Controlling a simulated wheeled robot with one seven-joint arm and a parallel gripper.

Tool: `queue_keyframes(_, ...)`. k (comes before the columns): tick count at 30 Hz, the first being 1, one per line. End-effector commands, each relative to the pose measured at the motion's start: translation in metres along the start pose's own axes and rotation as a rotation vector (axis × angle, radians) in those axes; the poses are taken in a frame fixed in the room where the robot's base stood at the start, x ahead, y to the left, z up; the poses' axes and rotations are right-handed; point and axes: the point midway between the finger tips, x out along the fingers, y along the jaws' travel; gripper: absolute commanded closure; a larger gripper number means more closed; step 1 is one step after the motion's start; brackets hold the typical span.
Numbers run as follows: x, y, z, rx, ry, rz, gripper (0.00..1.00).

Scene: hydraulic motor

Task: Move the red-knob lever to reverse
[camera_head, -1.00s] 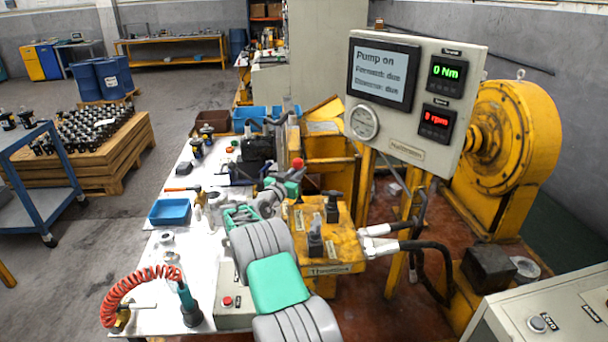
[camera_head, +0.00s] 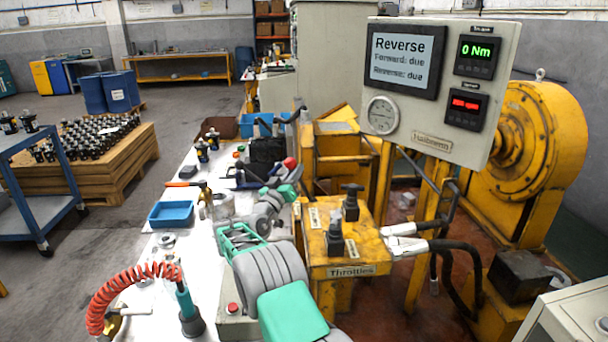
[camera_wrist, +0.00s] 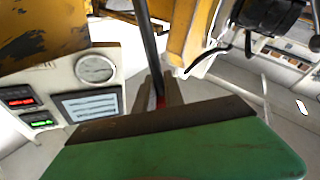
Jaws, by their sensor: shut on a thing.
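The red knob (camera_head: 290,163) of the lever shows in the head view at the left back of the yellow throttle stand (camera_head: 345,252). My gripper (camera_head: 298,174) is at the knob, at the end of my grey and green arm. In the wrist view, my gripper's two fingers (camera_wrist: 165,92) are shut on the lever, with a bit of red between them and a dark rod (camera_wrist: 150,45) running up from there. Most of the knob is hidden by the fingers.
Two black-handled throttle levers (camera_head: 335,235) stand on the yellow stand, close right of my arm. A white workbench (camera_head: 150,262) with a blue tray (camera_head: 171,214) and tools lies to the left. White-ended hoses (camera_head: 405,246) stick out right. The green readout (camera_head: 477,50) shows 0 Nm.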

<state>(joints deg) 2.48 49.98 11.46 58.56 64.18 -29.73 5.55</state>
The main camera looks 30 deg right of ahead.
Motion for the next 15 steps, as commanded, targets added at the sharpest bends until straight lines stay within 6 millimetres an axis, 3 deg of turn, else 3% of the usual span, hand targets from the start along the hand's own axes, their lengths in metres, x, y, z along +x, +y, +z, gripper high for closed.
queue_keyframes(2,0.0002,-0.0006,-0.0115,0.012,0.016,-0.002,1.0)
queue_keyframes(3,0.0001,-0.0006,-0.0115,0.012,0.016,-0.002,0.83)
queue_keyframes(9,0.0012,0.0009,-0.0107,0.012,0.015,0.0,0.67)
queue_keyframes(15,0.0034,0.0034,-0.0074,0.01,0.011,0.004,0.65)
